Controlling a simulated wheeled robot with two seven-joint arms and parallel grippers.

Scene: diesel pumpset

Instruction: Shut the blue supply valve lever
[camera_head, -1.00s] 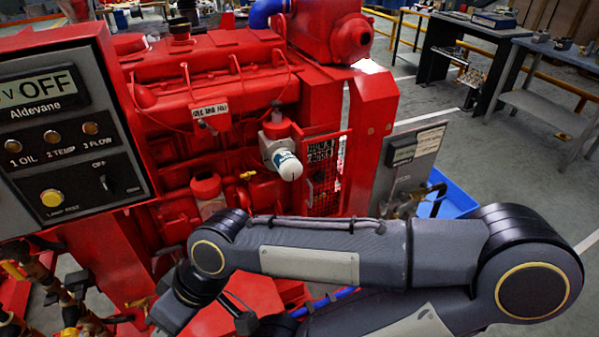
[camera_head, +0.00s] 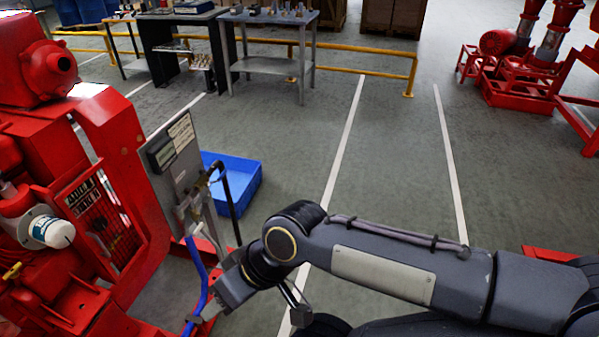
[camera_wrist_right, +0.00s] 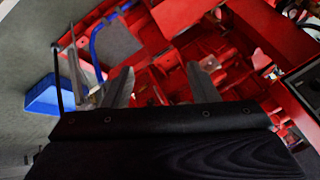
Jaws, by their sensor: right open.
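The blue supply valve lever cannot be made out for certain. A blue pipe (camera_head: 201,275) runs down from the small grey panel at the right end of the red engine; a blue pipe also shows in the wrist view (camera_wrist_right: 96,45). My right gripper (camera_head: 203,313) is low beside this pipe, partly hidden by my own wrist. In the wrist view my right gripper (camera_wrist_right: 160,86) has its two fingers wide apart, with nothing held between them and red engine parts beyond. Whether a finger touches the pipe cannot be told. My left gripper is not in view.
The red engine (camera_head: 85,285) fills the left side. The grey panel (camera_head: 177,160) stands at its end with a black hose (camera_head: 228,185). A blue tray (camera_head: 240,185) lies on the floor behind. Open floor (camera_head: 400,190) is to the right, with benches far back.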

